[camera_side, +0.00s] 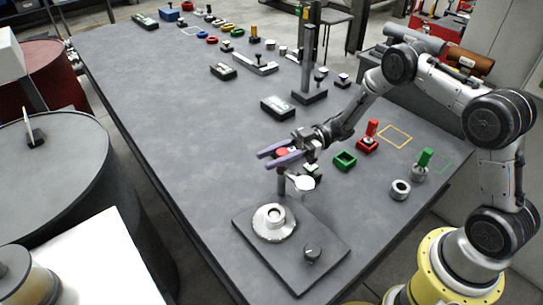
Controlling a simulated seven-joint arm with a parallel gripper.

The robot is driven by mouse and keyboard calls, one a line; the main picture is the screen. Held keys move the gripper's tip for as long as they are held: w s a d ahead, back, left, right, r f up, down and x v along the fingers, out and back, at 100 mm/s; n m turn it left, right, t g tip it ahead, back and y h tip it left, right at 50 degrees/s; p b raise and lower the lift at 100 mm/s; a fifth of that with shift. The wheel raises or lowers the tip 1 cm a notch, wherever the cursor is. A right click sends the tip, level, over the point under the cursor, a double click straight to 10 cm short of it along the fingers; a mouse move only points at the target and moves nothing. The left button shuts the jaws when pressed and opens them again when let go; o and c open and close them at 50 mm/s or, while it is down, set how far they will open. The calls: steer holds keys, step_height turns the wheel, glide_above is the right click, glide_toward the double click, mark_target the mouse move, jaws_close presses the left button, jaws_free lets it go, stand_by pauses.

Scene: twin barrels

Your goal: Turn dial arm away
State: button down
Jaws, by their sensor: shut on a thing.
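My gripper (272,154), with purple fingers, is over the near part of the grey table (190,130). Its fingers are closed around a small red round piece (282,152). Below it stands a short dark post (281,184) with a white disc (303,183) on its right side. Whether the red piece joins this post is hard to see. I cannot tell for certain which part is the dial arm.
A tall dark post (309,60) stands behind. The table's left part is mostly clear.

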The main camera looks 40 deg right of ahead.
stand_by(0.4)
steer(key=c, duration=0.5)
jaws_free()
steer(key=s+d, duration=0.2)
steer(key=d, duration=1.1)
steer(key=shift+d, duration=0.35)
